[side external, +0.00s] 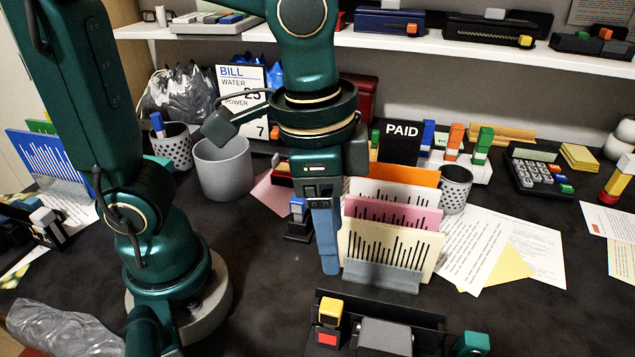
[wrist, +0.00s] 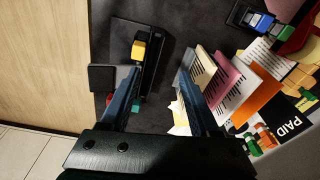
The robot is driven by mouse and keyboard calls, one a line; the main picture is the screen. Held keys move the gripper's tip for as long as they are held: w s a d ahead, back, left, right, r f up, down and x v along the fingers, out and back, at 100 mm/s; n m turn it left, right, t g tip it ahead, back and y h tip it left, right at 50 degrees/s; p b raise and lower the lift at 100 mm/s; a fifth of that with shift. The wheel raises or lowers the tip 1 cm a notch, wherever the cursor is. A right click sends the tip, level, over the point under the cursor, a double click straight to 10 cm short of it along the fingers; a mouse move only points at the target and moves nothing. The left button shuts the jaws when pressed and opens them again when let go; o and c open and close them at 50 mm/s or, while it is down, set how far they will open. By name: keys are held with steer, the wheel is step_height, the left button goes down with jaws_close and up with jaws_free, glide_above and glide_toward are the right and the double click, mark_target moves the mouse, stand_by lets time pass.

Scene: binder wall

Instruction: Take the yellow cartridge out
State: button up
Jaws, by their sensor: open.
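A yellow cartridge (side external: 330,311) stands upright at the left part of a black binding machine (side external: 425,318) at the desk's front edge, with a red part below it. In the wrist view the yellow cartridge (wrist: 140,47) shows on the black machine (wrist: 152,72), just beyond the left fingertip. My gripper (side external: 329,268) points down behind the machine, beside the card holder, and is apart from the cartridge. In the wrist view my gripper (wrist: 158,70) is open with nothing held between its fingers. The cartridge's lower end is hidden in the machine.
A grey holder (side external: 385,275) with upright cards stands close right of my gripper. A small black stapler-like device (side external: 298,220) and a grey bin (side external: 222,168) stand behind. Similar machines sit on the white shelf (side external: 440,45), one with a yellow block (side external: 525,41).

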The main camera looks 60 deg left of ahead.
mark_target(332, 305)
steer(key=d+f, duration=0.1)
steer(key=s+d+m, duration=0.1)
steer(key=d+f+m+g, duration=0.1)
steer(key=shift+s+f+y, duration=0.3)
steer(key=shift+d+f, duration=0.1)
steer(key=shift+f, duration=2.45)
jaws_close()
